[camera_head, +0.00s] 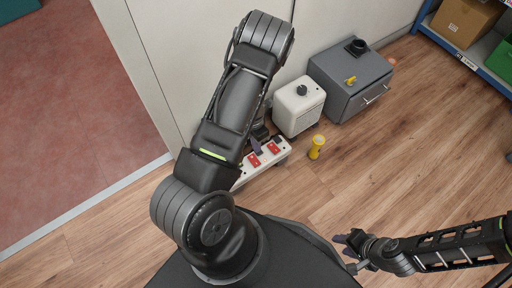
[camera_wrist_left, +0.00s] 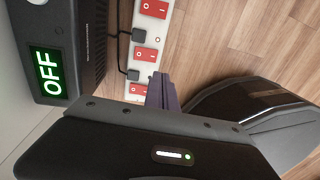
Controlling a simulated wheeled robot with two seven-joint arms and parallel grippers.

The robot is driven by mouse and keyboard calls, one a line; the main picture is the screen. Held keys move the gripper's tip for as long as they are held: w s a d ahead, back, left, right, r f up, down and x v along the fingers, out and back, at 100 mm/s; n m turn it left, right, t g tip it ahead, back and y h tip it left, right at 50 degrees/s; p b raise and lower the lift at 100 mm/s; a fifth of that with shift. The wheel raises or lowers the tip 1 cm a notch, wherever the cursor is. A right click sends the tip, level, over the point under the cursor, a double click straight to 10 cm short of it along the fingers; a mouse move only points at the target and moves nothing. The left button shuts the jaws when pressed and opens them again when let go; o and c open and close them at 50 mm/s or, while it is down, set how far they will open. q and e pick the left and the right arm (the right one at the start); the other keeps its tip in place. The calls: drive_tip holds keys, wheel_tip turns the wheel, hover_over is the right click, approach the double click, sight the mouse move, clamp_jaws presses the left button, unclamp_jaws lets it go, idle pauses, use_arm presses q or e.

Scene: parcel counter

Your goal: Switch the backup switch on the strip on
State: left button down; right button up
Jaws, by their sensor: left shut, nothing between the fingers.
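The white strip (camera_head: 240,179) with red rocker switches lies on the floor by the wall, partly hidden by my left arm. In the left wrist view the strip (camera_wrist_left: 136,33) runs down from the top, with red switches (camera_wrist_left: 146,53) and black plugs beside them. Which switch is the backup one I cannot read. My left gripper (camera_head: 256,145) is shut and empty, its fingertips over the strip. In the left wrist view the fingers (camera_wrist_left: 161,92) cover part of the lowest visible switch (camera_wrist_left: 138,89); whether they touch it is unclear. My right gripper (camera_head: 343,239) is away from the strip; its opening is unclear.
A dark device with a green "OFF" display (camera_wrist_left: 48,73) is beside the strip. A cream box (camera_head: 298,106) and a grey cabinet (camera_head: 340,97) stand by the wall. A yellow object (camera_head: 316,147) stands on the floor right of the strip. The wooden floor further right is clear.

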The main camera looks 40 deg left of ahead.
use_arm(q)
wheel_tip(320, 180, up, 2)
drive_tip(key=shift+d+r, duration=0.1)
drive_tip(key=shift+r, duration=0.05)
idle(0.6)
